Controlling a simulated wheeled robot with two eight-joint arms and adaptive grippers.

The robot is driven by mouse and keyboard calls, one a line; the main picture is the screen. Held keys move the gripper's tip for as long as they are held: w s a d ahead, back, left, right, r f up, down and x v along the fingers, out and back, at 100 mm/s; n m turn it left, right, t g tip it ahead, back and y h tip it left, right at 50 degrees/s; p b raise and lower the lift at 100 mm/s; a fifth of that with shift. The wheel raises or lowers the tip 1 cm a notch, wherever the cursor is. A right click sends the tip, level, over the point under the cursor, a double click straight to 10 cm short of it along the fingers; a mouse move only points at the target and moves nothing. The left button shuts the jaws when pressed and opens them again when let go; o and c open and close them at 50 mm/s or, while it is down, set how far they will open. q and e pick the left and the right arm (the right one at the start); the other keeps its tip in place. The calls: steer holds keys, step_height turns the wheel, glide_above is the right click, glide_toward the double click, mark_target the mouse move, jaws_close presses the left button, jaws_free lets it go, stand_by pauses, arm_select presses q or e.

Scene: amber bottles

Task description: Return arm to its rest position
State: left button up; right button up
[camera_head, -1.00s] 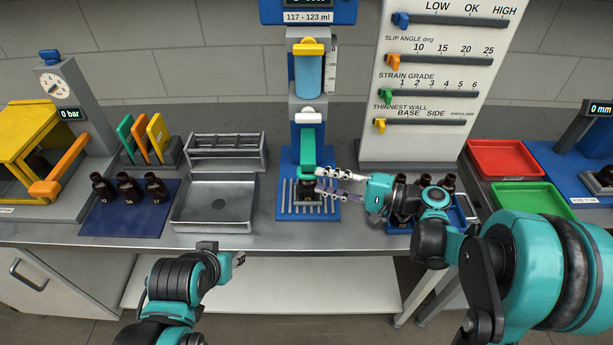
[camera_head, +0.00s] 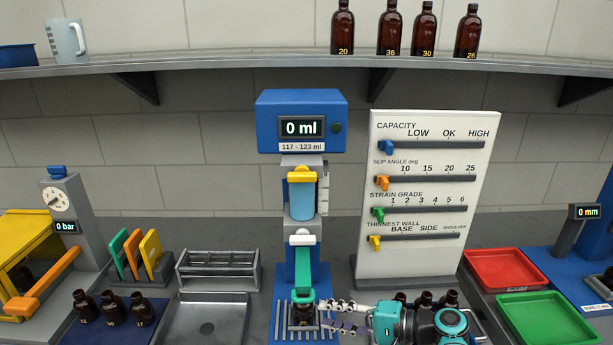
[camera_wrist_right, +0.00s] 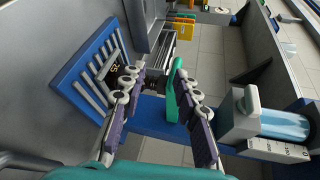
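My right gripper (camera_head: 326,314) reaches in from the right, low in the head view, beside the blue filling station (camera_head: 301,122). In the right wrist view the gripper (camera_wrist_right: 158,84) shows two fingers spread apart. A dark amber bottle (camera_head: 303,315) stands on the station's slotted base (camera_head: 281,323), under the green part (camera_head: 303,283). In the wrist view this bottle (camera_wrist_right: 117,72) is just beyond the fingertips, partly covered by one finger; I cannot tell whether they touch. My left arm and gripper are outside both views.
Several amber bottles (camera_head: 449,299) stand behind my right arm, partly hidden. More stand on a blue mat (camera_head: 68,333) at left and on the high shelf (camera_head: 215,65). A metal tray (camera_head: 205,308), white slider panel (camera_head: 428,250), red tray (camera_head: 503,270) and green tray (camera_head: 545,318) surround the station.

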steer(key=s+d+f+n+h, duration=0.2)
steer(key=s+d+n+h, duration=0.1)
steer(key=s+d+h, duration=0.2)
steer(key=s+d+f+n+t+h, duration=0.1)
steer(key=s+d+f+n+h, duration=0.2)
steer(key=s+h, duration=0.6)
steer(key=s+d, duration=0.1)
steer(key=d, duration=0.1)
steer(key=shift+d+f+n, duration=0.15)
steer(key=shift+d+n, duration=0.15)
steer(key=shift+d, duration=0.05)
